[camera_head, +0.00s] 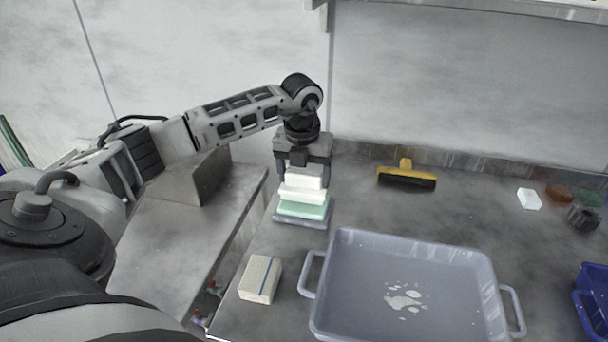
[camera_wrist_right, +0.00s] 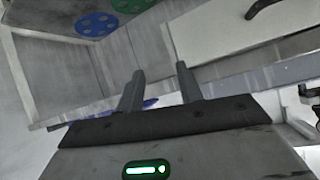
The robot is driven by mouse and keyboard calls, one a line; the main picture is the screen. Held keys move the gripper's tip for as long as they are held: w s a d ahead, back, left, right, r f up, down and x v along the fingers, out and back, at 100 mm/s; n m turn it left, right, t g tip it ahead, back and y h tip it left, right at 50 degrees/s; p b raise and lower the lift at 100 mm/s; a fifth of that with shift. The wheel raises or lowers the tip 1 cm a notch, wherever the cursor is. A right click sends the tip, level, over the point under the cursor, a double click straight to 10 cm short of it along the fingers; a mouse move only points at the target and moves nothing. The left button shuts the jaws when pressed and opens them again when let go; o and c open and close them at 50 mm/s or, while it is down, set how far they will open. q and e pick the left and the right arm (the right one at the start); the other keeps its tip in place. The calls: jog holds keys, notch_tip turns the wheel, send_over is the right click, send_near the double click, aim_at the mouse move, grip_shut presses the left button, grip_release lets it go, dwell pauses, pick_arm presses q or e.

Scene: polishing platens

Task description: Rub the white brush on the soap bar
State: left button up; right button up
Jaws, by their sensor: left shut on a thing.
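My left gripper (camera_head: 303,172) points down at the back left of the counter and is shut on the white brush (camera_head: 303,195). The brush is a pale block, its upper part partly hidden between the fingers. Directly below it is the pale green soap bar (camera_head: 302,209), which lies on a grey dish (camera_head: 302,222). The brush's underside appears to meet the soap's top, but I cannot tell whether they touch. My right gripper (camera_wrist_right: 160,68) shows in the right wrist view with its fingers apart and nothing between them, away from the brush and soap.
A grey tub (camera_head: 345,290) with whitish patches inside stands at front centre. A pale block with a blue stripe (camera_head: 260,279) lies left of it. A yellow-handled black brush (camera_head: 407,175), a small white block (camera_head: 529,198) and a blue bin (camera_head: 592,300) are farther right.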

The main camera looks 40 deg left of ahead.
aim_at(305, 171)
pick_arm(q)
jog(key=shift+r+p, duration=1.8)
jog(key=shift+r, duration=0.85)
jog(key=shift+f, duration=0.1)
